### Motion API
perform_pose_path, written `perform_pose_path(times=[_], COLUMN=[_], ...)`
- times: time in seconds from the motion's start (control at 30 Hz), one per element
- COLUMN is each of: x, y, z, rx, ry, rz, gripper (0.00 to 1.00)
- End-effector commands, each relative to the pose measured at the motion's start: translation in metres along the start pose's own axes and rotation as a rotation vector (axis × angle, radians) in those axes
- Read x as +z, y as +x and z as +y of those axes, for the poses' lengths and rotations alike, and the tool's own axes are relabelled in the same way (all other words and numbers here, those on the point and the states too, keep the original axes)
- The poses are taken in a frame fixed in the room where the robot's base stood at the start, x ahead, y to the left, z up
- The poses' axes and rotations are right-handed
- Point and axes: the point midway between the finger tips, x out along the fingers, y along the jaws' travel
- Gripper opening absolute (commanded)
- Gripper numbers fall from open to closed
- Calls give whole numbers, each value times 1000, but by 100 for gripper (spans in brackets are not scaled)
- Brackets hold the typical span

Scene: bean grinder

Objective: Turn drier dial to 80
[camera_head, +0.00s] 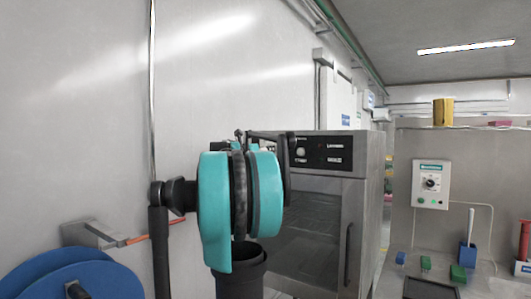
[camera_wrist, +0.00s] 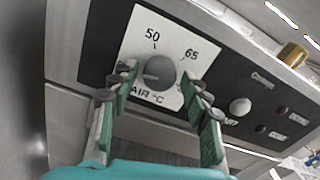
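The drier (camera_head: 365,210) is a steel oven with a dark glass door, standing against the wall in the head view. In the wrist view its grey round dial (camera_wrist: 159,71) sits on a white plate (camera_wrist: 185,48) marked 50, 65 and AIR °C. The 80 mark cannot be read; the right finger covers part of the plate's lower right. My gripper (camera_wrist: 162,84) is open, with one fingertip on each side of the dial. A gap seems to show on both sides. Which mark the dial points to is unclear. In the head view my arm hides the dial and my fingers.
A white start button (camera_wrist: 240,106) and small dark knobs lie right of the dial on the black panel. A grey wall (camera_head: 240,60) rises close on the left. A blue reel (camera_head: 75,283) is at lower left. A white control box (camera_head: 430,184) hangs at right.

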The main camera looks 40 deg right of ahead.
Motion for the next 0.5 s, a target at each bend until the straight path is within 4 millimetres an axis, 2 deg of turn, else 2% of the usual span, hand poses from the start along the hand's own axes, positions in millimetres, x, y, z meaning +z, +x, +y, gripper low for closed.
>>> perform_pose_path(times=[0.03, 0.3, 0.5], x=[0, 0, 0], y=[0, 0, 0], z=[0, 0, 0], rx=[0, 0, 0], ry=[0, 0, 15], rz=[0, 0, 0], gripper=[37, 6, 6])
